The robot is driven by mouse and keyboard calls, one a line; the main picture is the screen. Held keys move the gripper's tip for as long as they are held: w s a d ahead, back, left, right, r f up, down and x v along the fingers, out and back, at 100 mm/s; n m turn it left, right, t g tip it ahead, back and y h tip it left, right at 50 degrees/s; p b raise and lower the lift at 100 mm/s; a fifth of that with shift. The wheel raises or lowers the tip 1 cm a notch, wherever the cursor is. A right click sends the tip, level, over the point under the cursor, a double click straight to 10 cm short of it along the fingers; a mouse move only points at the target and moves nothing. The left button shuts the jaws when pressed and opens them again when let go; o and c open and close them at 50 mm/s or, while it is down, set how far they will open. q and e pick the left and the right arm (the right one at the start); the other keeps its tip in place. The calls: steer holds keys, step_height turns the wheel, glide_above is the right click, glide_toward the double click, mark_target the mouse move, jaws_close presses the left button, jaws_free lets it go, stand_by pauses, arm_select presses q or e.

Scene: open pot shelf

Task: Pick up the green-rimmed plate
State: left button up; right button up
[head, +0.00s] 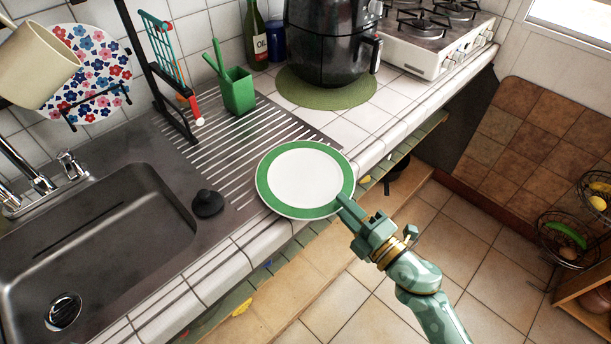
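The green-rimmed plate (304,178), white in the middle, is at the right end of the ribbed drainboard, and its near right rim reaches past the counter's front edge. I cannot tell whether it rests on the counter or is slightly raised. My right gripper (345,207) comes in from the lower right. Its fingers are close together at the plate's near right rim and look shut on it, though the underside is hidden. My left gripper is not in view.
A sink (95,250) with a black stopper (208,203) lies left of the plate. A green utensil cup (237,92), a rack (168,70) and an air fryer (332,45) on a green mat (325,93) stand behind. Open floor (490,240) lies right of the counter.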

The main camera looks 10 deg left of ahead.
steer(key=shift+x, duration=0.9)
jaws_close()
